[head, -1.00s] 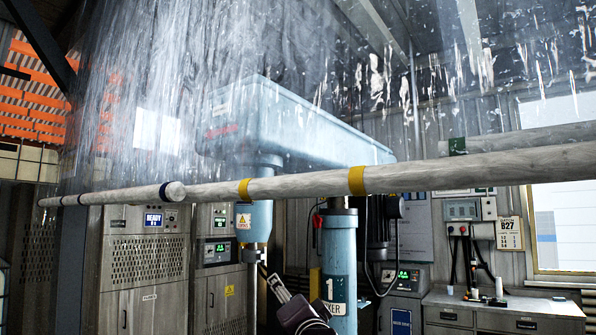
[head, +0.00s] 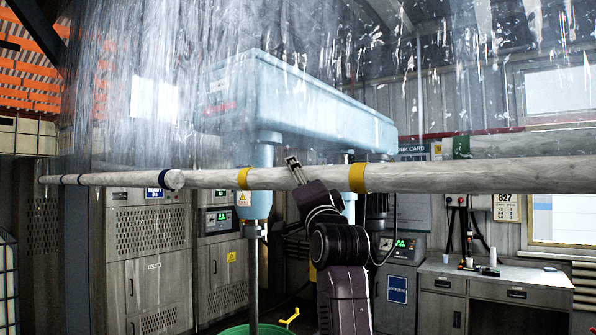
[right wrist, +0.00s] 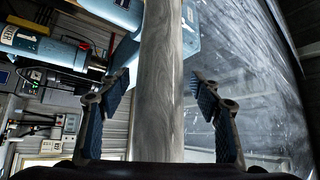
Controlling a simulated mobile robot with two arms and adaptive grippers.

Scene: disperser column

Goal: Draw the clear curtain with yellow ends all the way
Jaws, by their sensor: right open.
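The clear curtain (head: 270,125) hangs down from above, streaky and see-through. My right gripper (head: 293,165) is raised at the roll, between the two bands. In the right wrist view my right gripper (right wrist: 160,95) is open, with one finger on each side of the roll (right wrist: 161,50); gaps show between the fingers and it. My left gripper is not in view.
A second roll with blue bands (head: 120,179) lies at the left end. Behind stand a blue mixer machine (head: 300,100), grey cabinets (head: 145,260) and a desk (head: 495,275). A green drum rim (head: 250,329) shows at the bottom.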

